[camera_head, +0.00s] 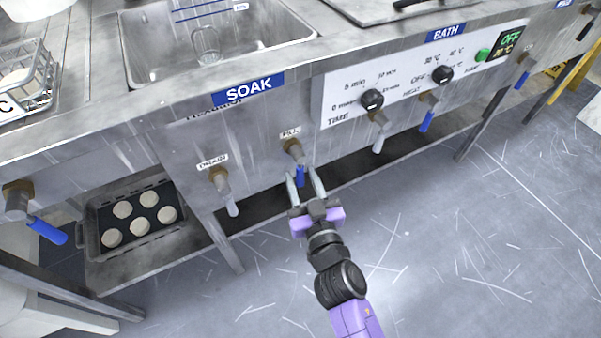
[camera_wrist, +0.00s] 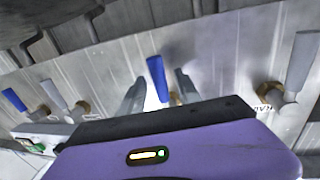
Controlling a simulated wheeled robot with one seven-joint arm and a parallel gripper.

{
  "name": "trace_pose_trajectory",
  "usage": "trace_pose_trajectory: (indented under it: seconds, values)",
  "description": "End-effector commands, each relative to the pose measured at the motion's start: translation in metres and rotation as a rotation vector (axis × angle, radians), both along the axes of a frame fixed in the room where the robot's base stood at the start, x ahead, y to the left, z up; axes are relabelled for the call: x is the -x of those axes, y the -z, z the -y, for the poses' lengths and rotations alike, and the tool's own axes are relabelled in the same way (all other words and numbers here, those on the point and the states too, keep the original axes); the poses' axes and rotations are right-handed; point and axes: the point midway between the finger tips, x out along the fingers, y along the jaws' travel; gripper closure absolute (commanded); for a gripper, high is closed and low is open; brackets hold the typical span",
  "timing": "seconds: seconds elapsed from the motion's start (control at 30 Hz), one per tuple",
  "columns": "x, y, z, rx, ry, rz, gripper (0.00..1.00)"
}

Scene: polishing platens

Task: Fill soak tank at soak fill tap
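The soak tank (camera_head: 150,62) is a steel basin at the upper left of the head view, above a blue SOAK label (camera_head: 248,88). Below it, the fill tap (camera_head: 293,148) has a brass body and a blue lever (camera_head: 300,176) hanging down. My gripper (camera_head: 305,181) is open, its two grey fingers pointing up on either side of this lever. In the wrist view the blue lever (camera_wrist: 157,78) stands between the spread fingers (camera_wrist: 156,90); contact cannot be told. Whether the tank holds water is unclear.
The drain tap (camera_head: 219,181), with a grey lever, is just left of the fill tap. The bath panel (camera_head: 410,75) with knobs and further taps is to the right. A lower shelf carries a tray of round pieces (camera_head: 98,249). The floor is clear.

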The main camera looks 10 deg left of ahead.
Motion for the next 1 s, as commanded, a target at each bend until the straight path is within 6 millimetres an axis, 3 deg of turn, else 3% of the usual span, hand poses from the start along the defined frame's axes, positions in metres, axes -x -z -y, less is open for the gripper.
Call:
trace_pose_trajectory:
  seconds: [0.17, 0.47, 0.67, 1.0]
  values:
    - [-0.0124, -0.0001, -0.0047, 0.001, 0.001, 0.000, 0.60]
    - [-0.0138, 0.0001, -0.0053, 0.000, 0.001, 0.000, 0.60]
    - [-0.0137, 0.0001, -0.0053, 0.000, 0.001, 0.000, 1.00]
    - [-0.0136, 0.0001, -0.0053, 0.000, 0.001, 0.000, 1.00]
